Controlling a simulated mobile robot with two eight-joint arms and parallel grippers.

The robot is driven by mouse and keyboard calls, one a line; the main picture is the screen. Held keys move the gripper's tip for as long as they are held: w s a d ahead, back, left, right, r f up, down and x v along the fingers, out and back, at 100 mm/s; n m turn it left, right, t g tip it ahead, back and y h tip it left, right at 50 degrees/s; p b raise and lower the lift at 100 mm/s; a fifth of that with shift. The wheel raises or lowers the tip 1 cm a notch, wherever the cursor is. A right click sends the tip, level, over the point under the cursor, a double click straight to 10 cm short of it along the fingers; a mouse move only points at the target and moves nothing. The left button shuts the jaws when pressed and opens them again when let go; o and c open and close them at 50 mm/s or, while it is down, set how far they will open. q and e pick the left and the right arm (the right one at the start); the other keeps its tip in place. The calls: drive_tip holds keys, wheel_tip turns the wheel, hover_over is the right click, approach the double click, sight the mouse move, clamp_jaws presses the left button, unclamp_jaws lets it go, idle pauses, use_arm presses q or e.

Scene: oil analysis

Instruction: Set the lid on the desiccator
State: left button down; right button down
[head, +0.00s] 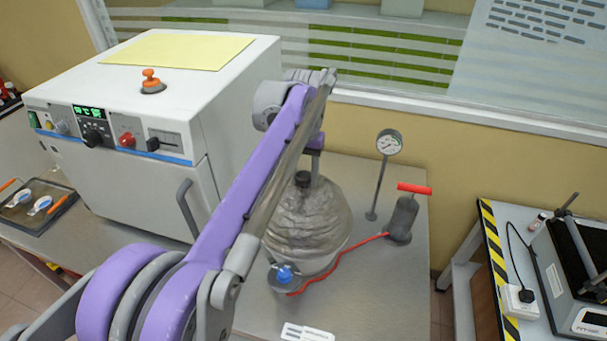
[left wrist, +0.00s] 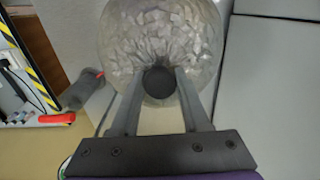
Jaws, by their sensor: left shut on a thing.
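The desiccator lid (head: 308,222) is a clear greyish dome with a black knob (head: 303,179) on top. It is over the desiccator's glass base (head: 322,266), on the grey bench. Whether the rim touches the base all round I cannot tell. My left gripper (head: 314,160) comes down from above and is shut on the knob. In the left wrist view the two fingers (left wrist: 160,95) sit either side of the knob (left wrist: 160,81), with the dome (left wrist: 150,28) below, pale lumps showing through it. My arm hides part of the dome's left side. My right gripper is not in view.
A white oven (head: 130,190) stands left of the desiccator. A blue valve (head: 284,273) at its front joins a red hose to a hand pump (head: 402,219) on the right. A gauge on a stand (head: 389,143) is behind. The bench's front right is mostly clear.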

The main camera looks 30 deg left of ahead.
use_arm(q)
drive_tip(key=shift+f, duration=0.55)
drive_tip(key=shift+c, duration=1.5)
unclamp_jaws()
